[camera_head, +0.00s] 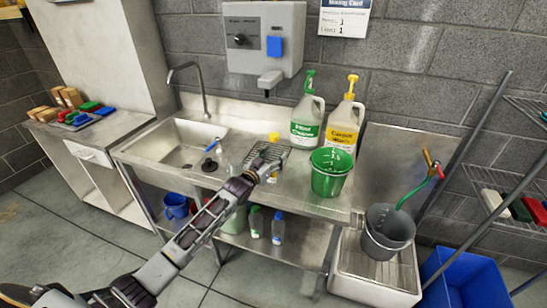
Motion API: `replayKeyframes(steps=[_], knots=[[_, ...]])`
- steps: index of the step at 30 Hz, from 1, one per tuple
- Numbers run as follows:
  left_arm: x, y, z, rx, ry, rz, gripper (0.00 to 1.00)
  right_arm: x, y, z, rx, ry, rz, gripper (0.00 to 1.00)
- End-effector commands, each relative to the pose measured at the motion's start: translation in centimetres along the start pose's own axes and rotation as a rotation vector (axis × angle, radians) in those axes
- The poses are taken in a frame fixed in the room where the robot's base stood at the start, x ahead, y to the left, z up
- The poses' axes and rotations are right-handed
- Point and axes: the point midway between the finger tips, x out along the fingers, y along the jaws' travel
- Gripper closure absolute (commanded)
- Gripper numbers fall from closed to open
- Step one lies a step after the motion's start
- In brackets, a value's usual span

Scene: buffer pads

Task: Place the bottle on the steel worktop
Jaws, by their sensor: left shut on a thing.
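A small bottle with a yellow cap (273,138) is at my left gripper (268,168), over the front part of the steel worktop (305,203). My left arm reaches in from the lower left, and the gripper is shut on the bottle. The fingers hide much of the bottle's body. I cannot tell whether its base touches the worktop. My right gripper is not in view.
A green bucket (331,172) stands just to the right. Large green-capped (308,117) and yellow-capped (345,122) jugs stand behind. The sink (178,145) is at left. A grey bucket (387,232) is lower right.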

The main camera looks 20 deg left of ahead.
Motion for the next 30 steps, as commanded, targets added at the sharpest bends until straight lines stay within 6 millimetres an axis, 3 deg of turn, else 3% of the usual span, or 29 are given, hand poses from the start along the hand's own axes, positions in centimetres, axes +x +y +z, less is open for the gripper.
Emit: replayKeyframes(steps=[4, 5, 9, 24, 30], knots=[[0.01, 0.00, 0.26, 0.000, 0.001, 0.000, 0.59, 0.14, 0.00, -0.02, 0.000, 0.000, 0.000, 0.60], [0.01, 0.00, 0.26, 0.000, 0.001, 0.000, 0.33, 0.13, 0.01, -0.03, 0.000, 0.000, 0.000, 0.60], [0.01, 0.00, 0.25, 0.000, 0.000, 0.000, 0.15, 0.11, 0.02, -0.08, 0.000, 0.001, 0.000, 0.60], [0.01, -0.02, -0.13, 0.000, 0.000, 0.000, 0.14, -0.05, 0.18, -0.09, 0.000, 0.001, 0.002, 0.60], [-0.86, -0.04, 0.01, 0.000, 0.000, 0.000, 0.14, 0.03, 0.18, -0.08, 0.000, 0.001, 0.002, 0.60]])
